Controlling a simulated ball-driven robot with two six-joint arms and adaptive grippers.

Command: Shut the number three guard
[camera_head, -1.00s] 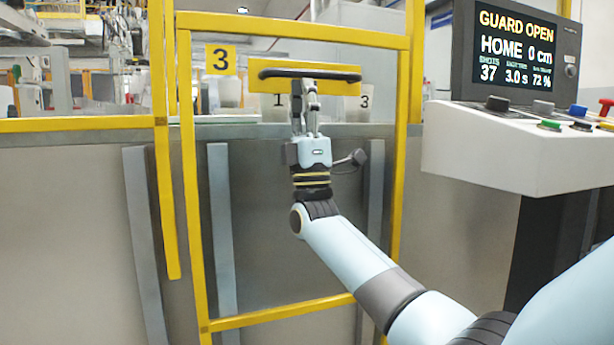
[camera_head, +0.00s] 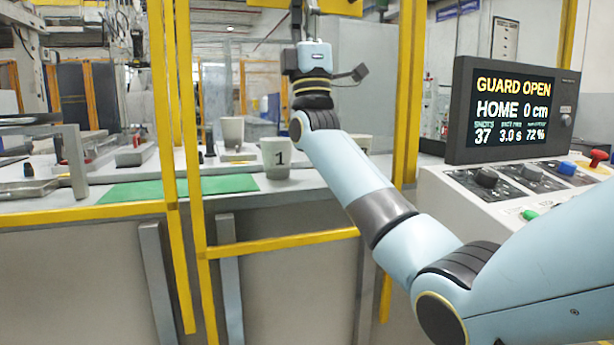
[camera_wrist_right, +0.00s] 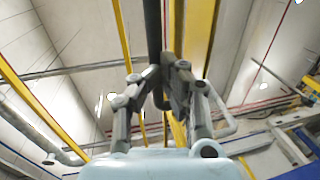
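The number three guard is a yellow frame standing in front of the worktable, and its bottom bar (camera_head: 285,242) lies just below the table's edge. Its top and number sign are out of the head view; part of its yellow handle plate (camera_head: 340,6) shows at the top edge. My right gripper (camera_head: 302,8) reaches up to that plate, its fingertips cut off there. In the right wrist view its fingers (camera_wrist_right: 172,75) are closed around the black handle bar (camera_wrist_right: 153,30). My left gripper is not in view. The console screen (camera_head: 513,105) reads GUARD OPEN.
The console (camera_head: 480,200) with knobs and buttons stands at right, near my right arm. Behind the guard, a cup marked 1 (camera_head: 277,158) and a green mat (camera_head: 225,184) are on the table. Another yellow post (camera_head: 160,100) stands at left.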

